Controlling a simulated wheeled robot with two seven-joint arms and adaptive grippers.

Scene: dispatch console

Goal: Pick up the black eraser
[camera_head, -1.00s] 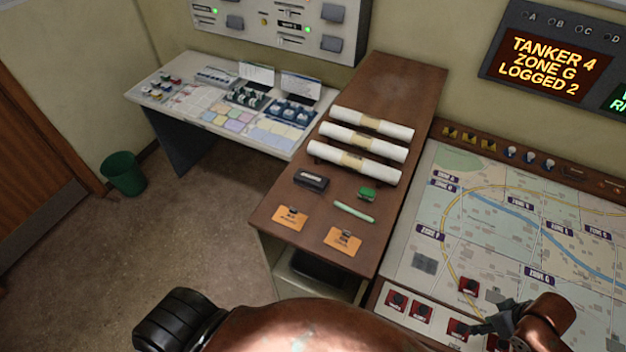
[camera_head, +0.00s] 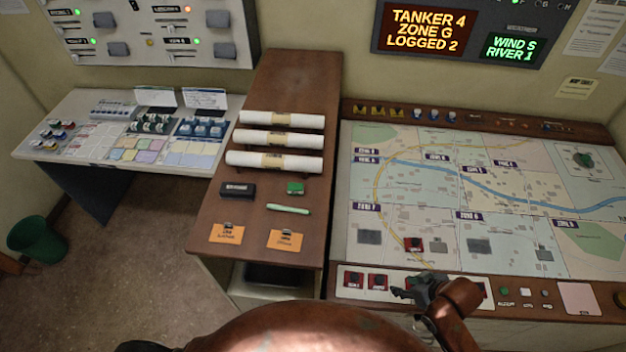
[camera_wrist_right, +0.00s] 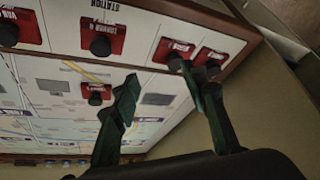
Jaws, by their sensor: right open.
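The black eraser (camera_head: 238,189) lies on the brown wooden cabinet top (camera_head: 290,85), in front of the rolled papers and left of a small green object (camera_head: 295,188). My right gripper (camera_head: 404,291) is over the front strip of the map table, to the right of and nearer than the eraser, well apart from it. In the right wrist view its two fingers (camera_wrist_right: 165,82) are spread with nothing held between them. Red blocks with black knobs show beyond them. The eraser is not in the wrist view. My left gripper is not in view.
Three white rolls (camera_head: 275,161) lie behind the eraser. A pale green stick (camera_head: 289,209) and two orange cards (camera_head: 286,239) with clips lie near it. Red blocks (camera_head: 377,282) sit on the map table (camera_head: 500,238). A side desk (camera_head: 70,152) stands left.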

